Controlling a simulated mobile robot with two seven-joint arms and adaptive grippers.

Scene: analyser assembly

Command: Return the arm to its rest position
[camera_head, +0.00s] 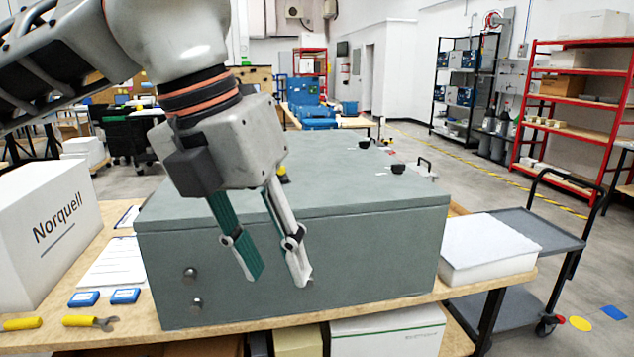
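My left arm comes in from the upper left, and its gripper (277,277) hangs fingers-down in front of the grey-green analyser box (375,255). The two fingers stand apart with nothing between them, so it is open and empty. The fingers overlap the front face of the box in the picture; I cannot tell how wide the gap to it is. My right gripper is not in view.
A white Norquell box (45,230), blue-and-white small packs (84,299) and a yellow-handled wrench (90,321) lie left on the bench. A white foam-like block (488,252) sits at its right end. A grey cart (535,235) stands beyond. Red shelves (572,85) are behind.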

